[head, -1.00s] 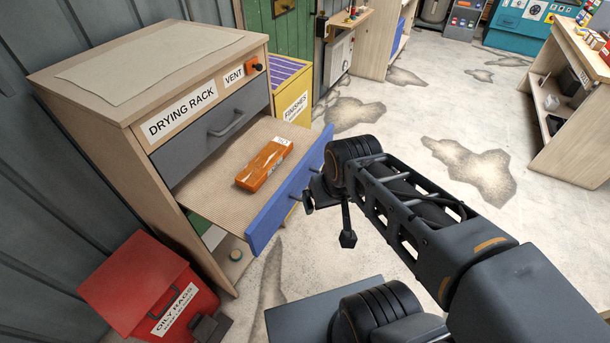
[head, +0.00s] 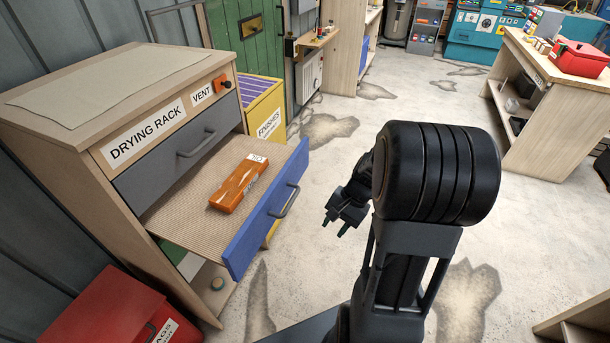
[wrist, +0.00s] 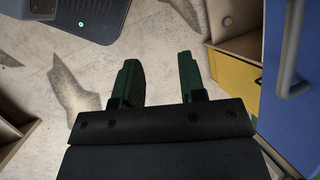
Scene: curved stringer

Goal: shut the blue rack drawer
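The blue rack drawer (head: 262,225) is pulled out of the drying rack (head: 122,85), with its handle (head: 285,200) on the front. An orange block with a label (head: 238,184) lies on the drawer's ribbed tray. My gripper (head: 337,228) is in the air to the right of the blue front, apart from it. In the wrist view my gripper's fingers (wrist: 160,85) are spread with nothing between them. The blue front (wrist: 300,110) and its handle (wrist: 289,60) show at the right edge of that view.
A grey drawer (head: 180,148) above is shut. A yellow finishes cabinet (head: 262,105) stands behind the drawer, and a red oily rags bin (head: 110,318) is at the lower left. The concrete floor (head: 330,160) right of the rack is mostly clear. A wooden bench (head: 530,85) stands at the right.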

